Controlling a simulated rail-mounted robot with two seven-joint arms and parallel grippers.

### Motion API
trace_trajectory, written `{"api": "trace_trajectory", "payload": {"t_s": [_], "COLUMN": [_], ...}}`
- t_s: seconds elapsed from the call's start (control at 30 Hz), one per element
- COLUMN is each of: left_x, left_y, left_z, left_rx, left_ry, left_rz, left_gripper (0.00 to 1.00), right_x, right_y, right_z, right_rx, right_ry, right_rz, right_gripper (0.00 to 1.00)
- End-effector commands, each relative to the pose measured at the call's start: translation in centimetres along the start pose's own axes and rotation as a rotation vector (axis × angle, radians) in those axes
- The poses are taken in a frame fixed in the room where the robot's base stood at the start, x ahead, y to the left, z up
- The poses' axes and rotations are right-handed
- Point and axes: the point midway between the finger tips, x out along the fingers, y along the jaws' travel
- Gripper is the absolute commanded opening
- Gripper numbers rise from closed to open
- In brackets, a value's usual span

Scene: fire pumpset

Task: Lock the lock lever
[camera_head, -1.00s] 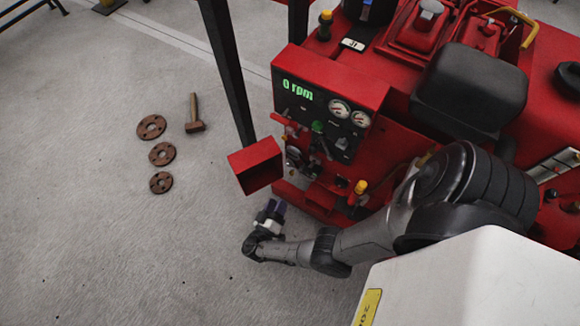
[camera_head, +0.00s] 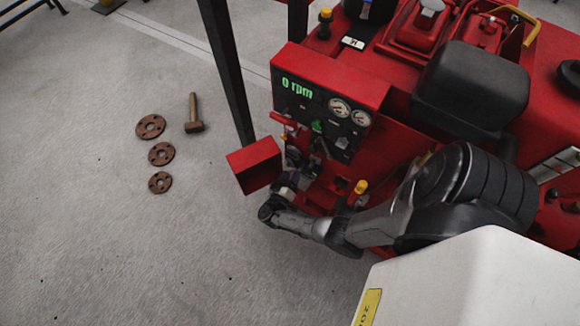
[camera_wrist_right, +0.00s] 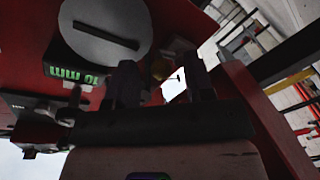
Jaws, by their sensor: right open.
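The red pumpset's control panel (camera_head: 325,115) has a green "0 rpm" display, two gauges and several small levers below. I cannot tell for sure which one is the lock lever. My right gripper (camera_head: 290,178) is at the panel's lower left, beside the red box (camera_head: 255,165); its fingers are small and partly lost among the dark fittings. In the right wrist view the gripper (camera_wrist_right: 160,88) is open, its two dark fingers apart. I see no contact. My left gripper is out of view.
A dark post (camera_head: 228,70) stands left of the panel. A yellow-topped knob (camera_head: 361,187) is right of my right gripper.

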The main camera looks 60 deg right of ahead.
Motion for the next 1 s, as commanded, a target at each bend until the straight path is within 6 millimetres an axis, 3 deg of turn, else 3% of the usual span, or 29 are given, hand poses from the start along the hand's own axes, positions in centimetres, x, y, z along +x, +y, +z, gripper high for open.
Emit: {"api": "trace_trajectory", "payload": {"t_s": [0.2,0.7,1.0], "left_x": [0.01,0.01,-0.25], "left_y": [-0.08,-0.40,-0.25], "left_z": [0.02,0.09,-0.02], "left_rx": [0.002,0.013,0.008], "left_ry": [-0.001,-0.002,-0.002], "left_rz": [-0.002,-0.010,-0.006], "left_gripper": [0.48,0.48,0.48], "right_x": [0.00,-0.03,-0.04], "right_y": [0.00,-0.01,0.14], "right_z": [0.01,-0.01,-0.24], "right_rx": [0.000,0.000,-0.041], "right_ry": [0.000,0.000,-0.004], "right_rz": [0.000,0.000,-0.005], "right_gripper": [0.48,0.00,0.00]}}
